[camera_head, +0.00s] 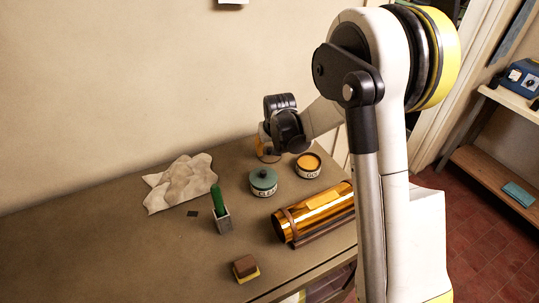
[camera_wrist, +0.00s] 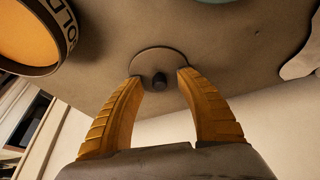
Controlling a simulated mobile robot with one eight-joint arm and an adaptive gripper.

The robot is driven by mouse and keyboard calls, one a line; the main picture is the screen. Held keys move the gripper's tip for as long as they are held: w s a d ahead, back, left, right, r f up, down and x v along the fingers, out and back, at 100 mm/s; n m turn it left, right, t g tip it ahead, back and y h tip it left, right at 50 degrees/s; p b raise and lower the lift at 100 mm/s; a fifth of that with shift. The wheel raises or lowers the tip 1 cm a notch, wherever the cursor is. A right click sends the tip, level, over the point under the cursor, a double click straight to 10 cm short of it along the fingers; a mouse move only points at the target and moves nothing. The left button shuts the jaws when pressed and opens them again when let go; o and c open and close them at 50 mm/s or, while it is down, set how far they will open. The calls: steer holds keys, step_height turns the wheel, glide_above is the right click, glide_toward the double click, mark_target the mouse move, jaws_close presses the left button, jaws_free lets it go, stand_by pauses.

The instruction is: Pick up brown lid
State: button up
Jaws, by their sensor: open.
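The brown lid (camera_wrist: 155,59) is a flat round disc with a small dark knob, lying on the tabletop in the wrist view. Its colour is close to that of the table. My gripper (camera_wrist: 159,78) is open, with one orange finger on each side of the knob. The fingertips overlap the lid's near edge in the picture; I cannot tell whether they touch it. In the head view my gripper (camera_head: 267,147) points down over the back of the table, and the lid's edge shows just beneath it, partly hidden.
An open tin of orange contents (camera_head: 309,163) stands close to the right of my gripper. A green-lidded tin (camera_head: 263,180) stands in front. A brass cylinder (camera_head: 315,214), a green-handled tool in a grey holder (camera_head: 221,214), a cloth (camera_head: 181,183) and a brown-yellow block (camera_head: 245,268) lie around.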

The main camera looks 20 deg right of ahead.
steer(key=shift+c, duration=0.5)
jaws_close()
steer(key=shift+r, duration=0.15)
